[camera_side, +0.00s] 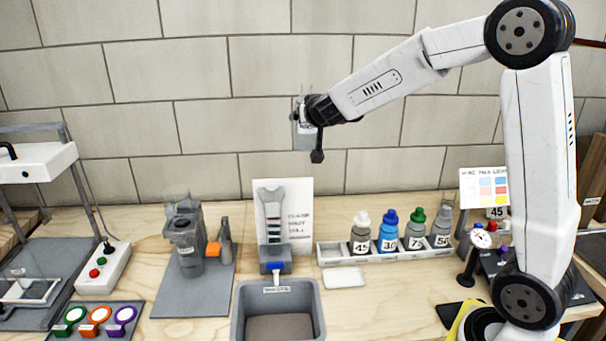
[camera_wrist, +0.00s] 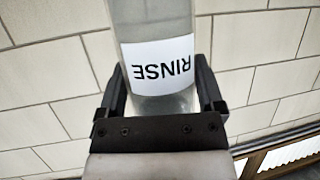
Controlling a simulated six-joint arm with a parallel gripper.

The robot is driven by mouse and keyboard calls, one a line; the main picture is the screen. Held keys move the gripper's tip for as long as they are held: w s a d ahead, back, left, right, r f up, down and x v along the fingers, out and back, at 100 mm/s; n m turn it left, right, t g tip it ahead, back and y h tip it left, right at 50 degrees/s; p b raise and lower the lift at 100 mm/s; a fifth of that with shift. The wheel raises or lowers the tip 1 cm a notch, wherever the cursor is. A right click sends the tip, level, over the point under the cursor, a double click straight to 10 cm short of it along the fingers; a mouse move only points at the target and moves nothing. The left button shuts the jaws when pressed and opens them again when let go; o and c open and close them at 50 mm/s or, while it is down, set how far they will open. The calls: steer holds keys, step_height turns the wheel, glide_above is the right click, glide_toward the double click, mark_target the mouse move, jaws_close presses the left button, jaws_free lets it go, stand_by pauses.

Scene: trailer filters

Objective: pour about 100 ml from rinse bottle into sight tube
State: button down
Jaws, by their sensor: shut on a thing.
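The rinse bottle (camera_wrist: 152,18) is clear, with a white RINSE label that reads upside down in the wrist view. My gripper (camera_wrist: 161,85) is shut on it, with one black finger on each side. In the side view my gripper (camera_side: 305,112) holds the bottle (camera_side: 305,136) high in front of the tiled wall, well above the bench; it looks roughly upright. A clear vessel in a grey holder (camera_side: 184,232), perhaps the sight tube, stands below and to the left on a grey mat. I cannot read a label on it.
A grey basin (camera_side: 240,308) sits at the front centre, with a grey upright fixture (camera_side: 272,222) behind it. A white rack (camera_side: 334,257) holds several numbered bottles at right. A button box (camera_side: 103,268) stands at left. The air around the bottle is clear.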

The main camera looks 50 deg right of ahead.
steer(key=w+a+f, duration=0.1)
steer(key=w+a, duration=0.5)
steer(key=a, duration=0.2)
steer(key=w+a+f, duration=0.1)
steer(key=w+a, duration=0.4)
steer(key=a, duration=0.4)
step_height(320, 180, down, 18)
steer(key=shift+d+r, duration=0.15)
steer(key=shift+d, duration=0.2)
steer(key=shift+d+r, duration=0.1)
step_height(320, 180, up, 6)
steer(key=s+d+m+t+y, duration=0.1)
steer(key=m+t, duration=0.2)
steer(key=m, duration=0.1)
steer(key=shift+s+d+r+m, duration=0.15)
steer(key=shift+r+m, duration=0.05)
steer(key=shift+m, duration=0.2)
steer(key=shift+r, duration=0.1)
steer(key=shift+r+m+t+y, duration=0.35)
steer(key=shift+m+t, duration=0.25)
steer(key=shift+m, duration=0.2)
stand_by(1.2)
